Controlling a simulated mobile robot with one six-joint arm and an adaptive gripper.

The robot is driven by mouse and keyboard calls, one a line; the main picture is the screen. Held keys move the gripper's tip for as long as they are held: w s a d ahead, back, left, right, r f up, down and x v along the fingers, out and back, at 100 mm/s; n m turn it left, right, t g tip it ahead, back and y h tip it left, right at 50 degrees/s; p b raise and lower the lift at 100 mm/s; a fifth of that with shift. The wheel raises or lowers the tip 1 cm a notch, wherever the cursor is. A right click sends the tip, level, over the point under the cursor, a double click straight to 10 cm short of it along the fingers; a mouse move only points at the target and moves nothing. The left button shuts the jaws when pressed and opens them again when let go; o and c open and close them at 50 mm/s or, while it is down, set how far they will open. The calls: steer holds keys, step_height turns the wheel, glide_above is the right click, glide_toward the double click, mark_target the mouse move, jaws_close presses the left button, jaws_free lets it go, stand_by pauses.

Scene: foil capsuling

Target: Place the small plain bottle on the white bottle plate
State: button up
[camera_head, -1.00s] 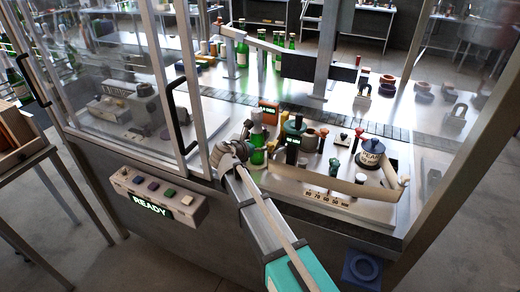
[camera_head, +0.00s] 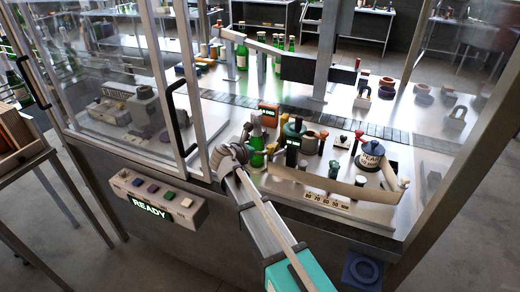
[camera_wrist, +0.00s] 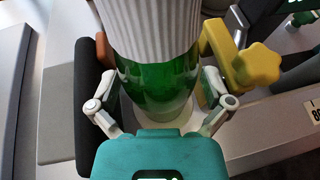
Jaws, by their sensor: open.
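A green bottle (camera_wrist: 158,88) stands upright between the two fingers of my gripper (camera_wrist: 160,100) in the wrist view. The fingers are spread, one on each side of it; I cannot tell whether either touches the glass. A white ribbed cylinder (camera_wrist: 150,25) hides the bottle's upper part. A pale surface, apparently the white bottle plate (camera_wrist: 183,112), shows around the bottle's foot, partly hidden by my gripper. In the head view my gripper (camera_head: 243,152) is beside the green bottle (camera_head: 257,159), inside the machine opening.
A yellow knob (camera_wrist: 257,66) is close to the right finger. A pale curved bar (camera_head: 325,181) runs along the front. A glass door with a black handle (camera_head: 175,118) is left of my arm.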

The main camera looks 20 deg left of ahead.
steer(key=shift+r, duration=0.25)
steer(key=p+v, duration=0.4)
steer(key=v, duration=0.8)
steer(key=shift+p, duration=0.4)
steer(key=shift+d+f, duration=0.1)
